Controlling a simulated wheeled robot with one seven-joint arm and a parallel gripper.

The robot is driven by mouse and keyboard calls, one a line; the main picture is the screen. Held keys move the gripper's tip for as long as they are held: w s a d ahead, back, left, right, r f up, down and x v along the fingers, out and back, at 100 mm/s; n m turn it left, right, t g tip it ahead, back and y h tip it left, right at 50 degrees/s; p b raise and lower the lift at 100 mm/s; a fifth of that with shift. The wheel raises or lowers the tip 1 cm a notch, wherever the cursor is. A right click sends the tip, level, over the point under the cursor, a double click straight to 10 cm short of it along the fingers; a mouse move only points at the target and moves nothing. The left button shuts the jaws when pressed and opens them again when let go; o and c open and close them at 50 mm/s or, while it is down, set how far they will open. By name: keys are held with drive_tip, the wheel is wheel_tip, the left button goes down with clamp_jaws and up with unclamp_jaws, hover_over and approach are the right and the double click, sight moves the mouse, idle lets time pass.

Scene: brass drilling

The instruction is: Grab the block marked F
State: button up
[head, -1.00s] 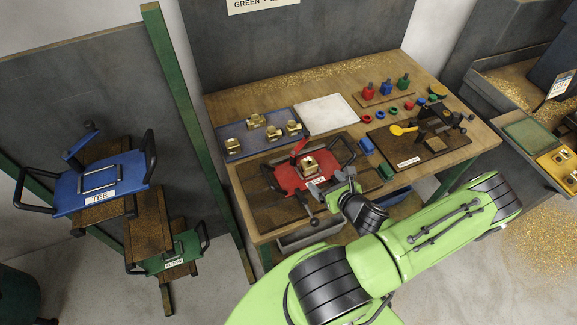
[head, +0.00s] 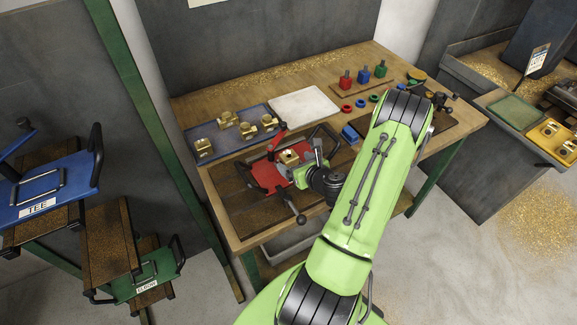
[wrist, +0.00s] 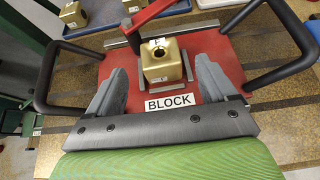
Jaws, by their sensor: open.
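A gold-coloured block (head: 288,157) with a round hole in its top sits on the red fixture plate (head: 264,177). In the wrist view the block (wrist: 161,64) stands upright just ahead of my gripper, above a label reading BLOCK (wrist: 168,103). In the head view my gripper (head: 306,169) is at the right of the block, partly hidden by my wrist.
Several brass pieces lie on a blue-grey tray (head: 216,156) behind the fixture. A red clamp arm (head: 278,137) rises close behind the block, and black handles (wrist: 283,68) flank the plate. A white pad (head: 303,105) lies farther back.

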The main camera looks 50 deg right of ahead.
sight(292, 159)
drive_tip(key=x, duration=0.5)
drive_tip(key=shift+w+d+f+p, duration=0.1)
drive_tip(key=shift+w+p, duration=0.2)
drive_tip(key=shift+p, duration=0.1)
drive_tip(key=shift+s, duration=0.15)
drive_tip(key=shift+c, duration=1.3)
clamp_jaws()
